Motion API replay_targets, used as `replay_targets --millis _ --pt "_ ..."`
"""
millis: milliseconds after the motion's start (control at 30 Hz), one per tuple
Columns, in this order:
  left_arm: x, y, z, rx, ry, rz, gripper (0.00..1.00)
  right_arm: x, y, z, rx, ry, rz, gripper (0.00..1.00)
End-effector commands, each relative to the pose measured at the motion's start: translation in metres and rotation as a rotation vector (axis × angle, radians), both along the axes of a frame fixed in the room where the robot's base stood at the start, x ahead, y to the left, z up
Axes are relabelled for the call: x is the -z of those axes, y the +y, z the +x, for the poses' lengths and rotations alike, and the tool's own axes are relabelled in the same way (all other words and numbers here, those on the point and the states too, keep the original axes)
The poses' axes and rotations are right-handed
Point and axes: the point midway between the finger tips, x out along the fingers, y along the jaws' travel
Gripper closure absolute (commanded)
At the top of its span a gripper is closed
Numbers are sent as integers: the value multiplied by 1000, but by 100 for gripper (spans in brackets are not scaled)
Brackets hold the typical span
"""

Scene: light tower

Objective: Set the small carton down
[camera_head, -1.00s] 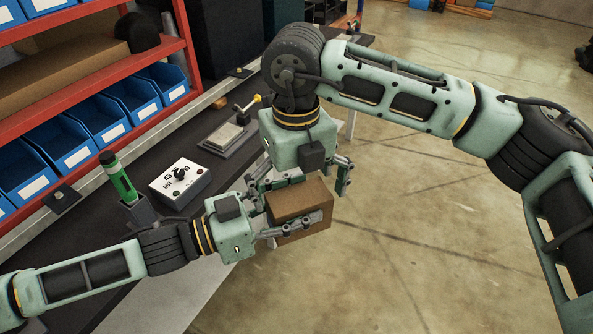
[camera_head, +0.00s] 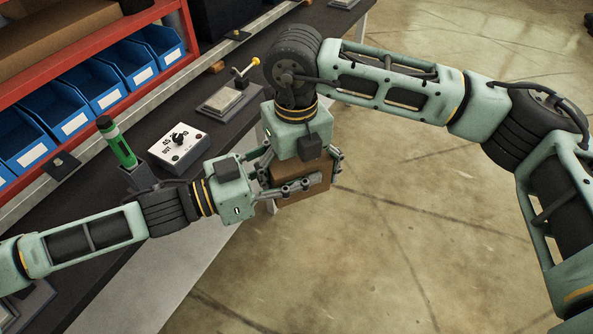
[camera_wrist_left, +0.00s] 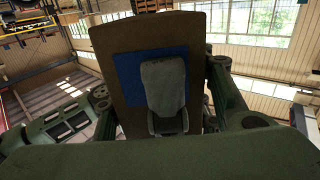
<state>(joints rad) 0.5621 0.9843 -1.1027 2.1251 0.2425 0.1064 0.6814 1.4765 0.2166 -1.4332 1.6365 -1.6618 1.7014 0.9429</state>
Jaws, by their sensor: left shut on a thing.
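The small carton (camera_head: 304,194) is a brown box held in the air just past the near edge of the workbench. My left gripper (camera_head: 297,188) comes from the left and is shut on it. In the left wrist view the carton (camera_wrist_left: 125,105) stands between the left fingers, with a blue patch on its face. My right gripper (camera_head: 302,163) reaches down from above, its fingers on either side of the carton. A grey finger-like part covers some of the blue patch in the wrist view. Whether the right fingers press on the carton is unclear.
The dark workbench (camera_head: 215,138) carries a switch box (camera_head: 178,147), a green cylinder in a holder (camera_head: 121,148) and a plate with a yellow-knobbed lever (camera_head: 243,69). Blue bins (camera_head: 55,118) stand on a red rack behind. Open floor (camera_head: 430,220) lies to the right.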

Motion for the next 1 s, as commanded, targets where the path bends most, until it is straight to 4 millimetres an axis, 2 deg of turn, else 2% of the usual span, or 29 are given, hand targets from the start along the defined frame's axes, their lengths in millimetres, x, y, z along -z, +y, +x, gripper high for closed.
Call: replay_targets --millis 33,267,300,500,867,1000 --pt "-1 0 0 1 -2 -2 84 0 1 -1 -1 1 2 24" --pt "-2 0 0 2 -3 -3 84 0 1 -1 -2 1 3 44" --pt "-2 0 0 2 -3 -3 50 0 1 -1 -2 2 4 44" --pt "-1 0 0 1 -2 -2 33 0 1 -1 -2 1 3 44" --pt "0 2 -1 0 0 -1 32 0 1 0 -1 1 2 44" --pt "1 16 -7 -2 2 1 32 0 1 0 -1 1 2 44"
